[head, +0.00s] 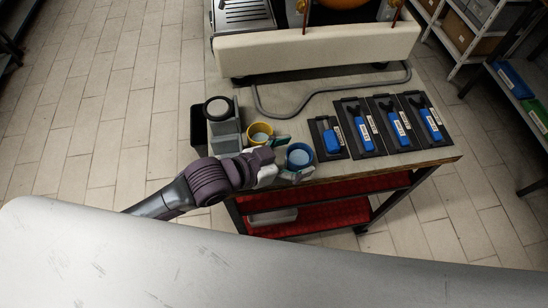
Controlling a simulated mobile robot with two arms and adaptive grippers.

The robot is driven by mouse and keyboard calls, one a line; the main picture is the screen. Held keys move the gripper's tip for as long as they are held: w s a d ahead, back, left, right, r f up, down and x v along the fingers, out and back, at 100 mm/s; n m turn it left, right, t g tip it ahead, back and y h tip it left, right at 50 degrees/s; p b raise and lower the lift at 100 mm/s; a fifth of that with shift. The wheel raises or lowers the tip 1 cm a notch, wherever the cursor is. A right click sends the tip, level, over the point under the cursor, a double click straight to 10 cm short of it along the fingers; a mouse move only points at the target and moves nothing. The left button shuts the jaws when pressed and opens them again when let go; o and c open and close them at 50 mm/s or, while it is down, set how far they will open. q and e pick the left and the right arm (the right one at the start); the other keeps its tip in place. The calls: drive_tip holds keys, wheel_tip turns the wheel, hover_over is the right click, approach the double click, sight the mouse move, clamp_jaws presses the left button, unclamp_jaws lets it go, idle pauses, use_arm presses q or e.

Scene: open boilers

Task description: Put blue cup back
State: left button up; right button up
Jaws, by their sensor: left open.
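The blue cup (300,156) stands near the front edge of the cart's top, in the middle of the head view. My left gripper (288,168) comes in from the left and is right at the cup's left and near side. It is open, and part of it overlaps the cup's lower part. I cannot tell whether the fingers touch the cup. A yellow cup (260,134) stands just behind and left of the blue one. My right gripper is not in view.
Blue-handled tools lie on black trays (375,146) to the right. A grey holder (227,138) with a dark round item stands at the left end. A grey hose (325,100) runs behind. The cart (428,160) has red lower shelves. Shelving stands at right.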

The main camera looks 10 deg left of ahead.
use_arm(q)
drive_tip(key=b+v, duration=0.1)
drive_tip(key=v, duration=0.9)
drive_tip(key=shift+f+b, duration=0.25)
drive_tip(key=shift+b, duration=0.15)
drive_tip(key=shift+s+a+r, duration=0.25)
drive_tip(key=shift+a+r, duration=0.05)
drive_tip(key=shift+a, duration=0.05)
